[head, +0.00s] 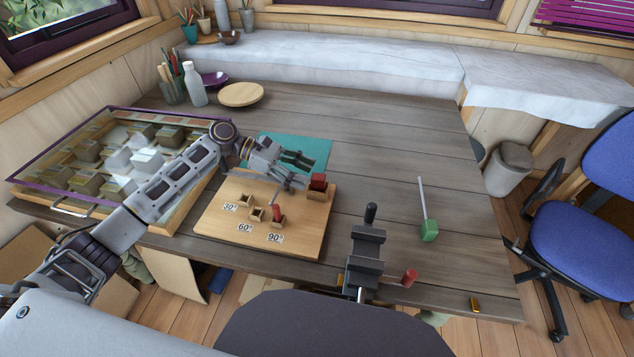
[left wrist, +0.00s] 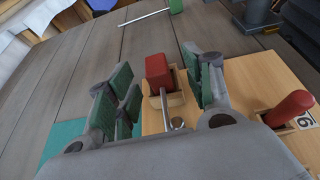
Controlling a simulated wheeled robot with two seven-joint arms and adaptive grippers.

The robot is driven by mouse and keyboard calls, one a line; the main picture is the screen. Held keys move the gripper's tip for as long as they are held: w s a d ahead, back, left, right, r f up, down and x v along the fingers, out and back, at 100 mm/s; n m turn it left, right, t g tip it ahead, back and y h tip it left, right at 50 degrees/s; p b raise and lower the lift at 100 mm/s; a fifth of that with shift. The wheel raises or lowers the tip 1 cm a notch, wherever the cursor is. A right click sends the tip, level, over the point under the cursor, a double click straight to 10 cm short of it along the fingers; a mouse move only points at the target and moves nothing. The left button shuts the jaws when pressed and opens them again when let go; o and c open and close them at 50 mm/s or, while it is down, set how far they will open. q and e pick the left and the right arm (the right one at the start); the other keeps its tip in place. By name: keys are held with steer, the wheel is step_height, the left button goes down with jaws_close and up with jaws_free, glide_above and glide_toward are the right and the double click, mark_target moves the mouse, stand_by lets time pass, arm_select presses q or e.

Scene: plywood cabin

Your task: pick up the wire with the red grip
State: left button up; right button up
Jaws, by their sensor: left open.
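The wire's red grip (head: 317,181) is a block sitting in a wooden holder at the right back corner of the pale wooden board (head: 220,222). In the left wrist view the red grip (left wrist: 158,70) lies ahead between the fingers, and a grey metal wire (left wrist: 164,103) runs from it toward the camera. My left gripper (head: 298,171) is open just left of the grip. Its green-padded fingers (left wrist: 165,92) stand on both sides of the wire, with no clear contact. The wire's near end is partly unclear. My right gripper is not in view.
A red peg (head: 277,211) stands in a slot by the 90° label. A dark vise (head: 366,250) stands at the table's front edge, with a red cylinder (head: 409,278) beside it. A green-gripped wire (head: 429,230) lies to the right. The table's back right is clear.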

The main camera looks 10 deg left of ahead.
mark_target(315, 176)
arm_select(q)
steer(key=shift+w+d+f, duration=0.15)
steer(key=shift+d, duration=0.3)
steer(key=x, duration=0.2)
steer(key=shift+w+d+f, duration=0.15)
steer(key=shift+w+d, duration=0.05)
steer(key=shift+d, duration=0.1)
steer(key=shift+d+f, duration=0.15)
steer(key=shift+d, duration=0.25)
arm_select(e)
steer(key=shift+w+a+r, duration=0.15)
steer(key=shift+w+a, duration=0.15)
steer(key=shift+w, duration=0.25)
arm_select(q)
jaws_close()
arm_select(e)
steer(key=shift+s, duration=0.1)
